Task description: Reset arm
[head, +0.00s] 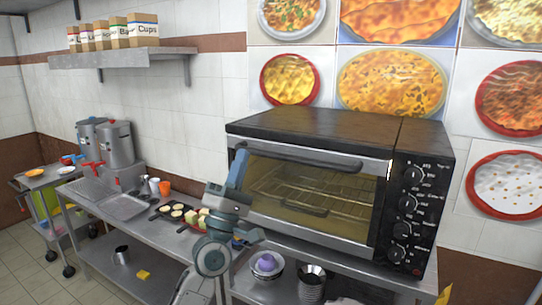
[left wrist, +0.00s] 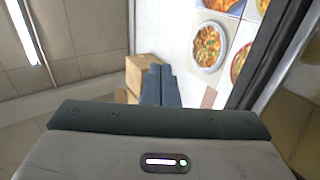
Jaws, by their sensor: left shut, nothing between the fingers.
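My left arm comes up from the bottom of the head view. Its gripper (head: 239,165) points upward in front of the left edge of the toaster oven (head: 322,185). In the left wrist view the two fingers of my left gripper (left wrist: 160,84) are together with nothing between them. I cannot tell from the head view whether the gripper touches the oven. The oven door is shut, and wire racks show through its glass. My right gripper is not in view.
A steel counter (head: 185,232) runs left of the oven, with a tray of food (head: 190,215), an orange cup (head: 165,188) and stockpots (head: 117,145). A wall shelf (head: 125,57) holds labelled boxes (head: 142,30). Bowls (head: 267,265) stand beneath the oven.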

